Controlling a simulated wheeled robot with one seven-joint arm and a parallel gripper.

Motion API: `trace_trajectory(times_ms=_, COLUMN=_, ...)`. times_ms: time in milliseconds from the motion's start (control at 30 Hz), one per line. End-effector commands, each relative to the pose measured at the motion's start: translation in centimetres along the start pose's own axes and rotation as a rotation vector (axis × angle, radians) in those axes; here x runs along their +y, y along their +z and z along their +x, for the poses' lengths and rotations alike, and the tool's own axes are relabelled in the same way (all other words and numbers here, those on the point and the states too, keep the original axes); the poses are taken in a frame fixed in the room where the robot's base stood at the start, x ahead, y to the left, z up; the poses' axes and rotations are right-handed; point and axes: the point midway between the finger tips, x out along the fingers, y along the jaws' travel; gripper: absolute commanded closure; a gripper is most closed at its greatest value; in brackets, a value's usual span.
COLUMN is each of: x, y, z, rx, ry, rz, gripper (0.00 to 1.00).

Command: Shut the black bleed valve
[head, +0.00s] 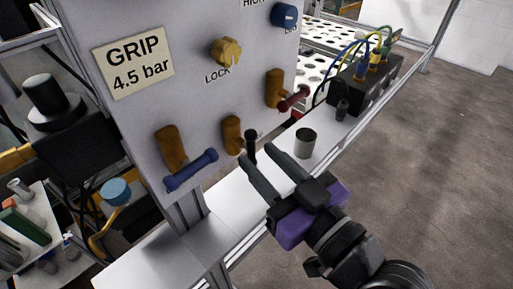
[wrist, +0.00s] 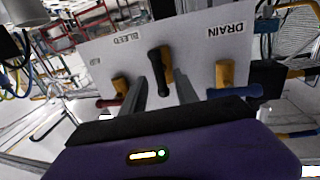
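The black bleed valve has a brass body (head: 232,134) on the light grey panel and a black lever (head: 251,142). In the head view a fingertip is close to the lever's lower end.
A blue-handled valve (head: 190,170) is left of the black one, a red-handled valve (head: 294,98) right. A grey metal cup (head: 305,142) stands on the white ledge (head: 235,207) near my gripper. A black block with cables (head: 372,80) is farther back. Floor at right is clear.

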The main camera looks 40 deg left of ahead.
Motion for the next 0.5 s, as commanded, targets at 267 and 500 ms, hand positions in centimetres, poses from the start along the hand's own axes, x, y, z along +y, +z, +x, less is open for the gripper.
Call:
trace_trajectory(times_ms=267, x=0.0, y=0.0, z=2.2, rx=0.0, ry=0.0, rz=0.0, gripper=0.64)
trace_trajectory(times_ms=500, x=0.0, y=0.0, z=2.2, rx=0.0, ry=0.001, rz=0.0, gripper=0.64)
